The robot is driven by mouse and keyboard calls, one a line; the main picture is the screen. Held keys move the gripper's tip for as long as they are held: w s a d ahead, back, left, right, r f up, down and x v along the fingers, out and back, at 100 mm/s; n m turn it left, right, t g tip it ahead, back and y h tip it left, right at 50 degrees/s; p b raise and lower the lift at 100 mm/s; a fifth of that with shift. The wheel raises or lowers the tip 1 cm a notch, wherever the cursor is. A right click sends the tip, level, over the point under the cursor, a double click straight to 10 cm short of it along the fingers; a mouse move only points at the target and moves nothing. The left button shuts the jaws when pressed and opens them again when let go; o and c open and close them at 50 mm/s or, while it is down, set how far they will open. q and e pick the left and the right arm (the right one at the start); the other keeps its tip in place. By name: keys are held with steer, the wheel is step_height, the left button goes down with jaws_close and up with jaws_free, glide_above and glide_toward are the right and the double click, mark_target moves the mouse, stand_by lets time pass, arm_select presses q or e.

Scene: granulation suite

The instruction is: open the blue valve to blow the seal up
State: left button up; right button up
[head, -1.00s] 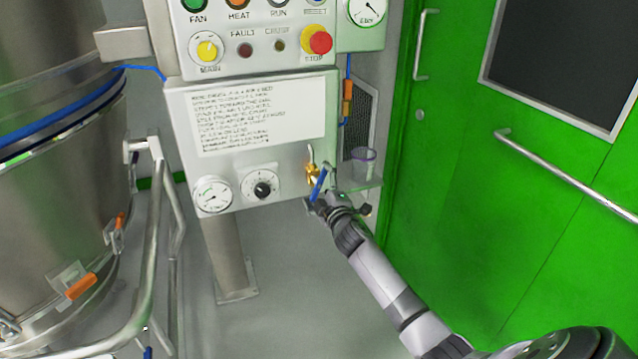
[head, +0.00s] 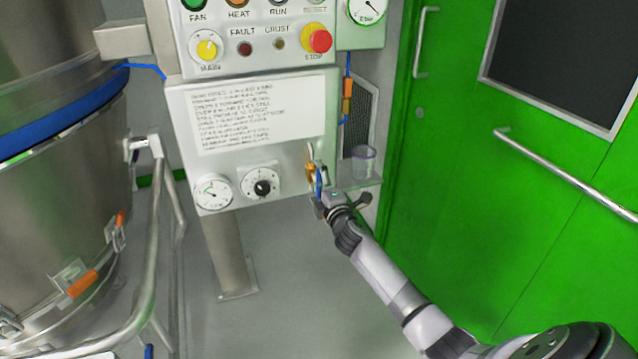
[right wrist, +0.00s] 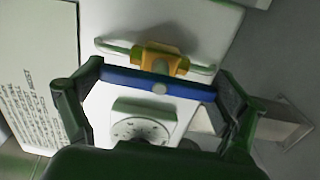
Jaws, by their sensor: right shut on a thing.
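The blue valve has a blue lever handle (head: 319,182) on a brass body (head: 311,172), at the lower right of the steel control panel. My right gripper (head: 323,201) is shut on the blue handle. In the right wrist view the blue handle (right wrist: 180,87) spans between the two fingers, and the brass body (right wrist: 165,61) with its thin pipe lies just beyond it. The seal shows as a wide blue band (head: 62,122) around the steel vessel at the left. My left gripper is not in view.
A pressure gauge (head: 213,191) and a black knob (head: 263,187) sit left of the valve. A clear cup (head: 363,161) stands on a small shelf close to the right of my gripper. A green door (head: 480,190) is at the right, a steel rail (head: 152,240) at the left.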

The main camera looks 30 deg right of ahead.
steer(key=o, duration=0.9)
steer(key=v, duration=1.2)
steer(key=shift+a+f, duration=0.1)
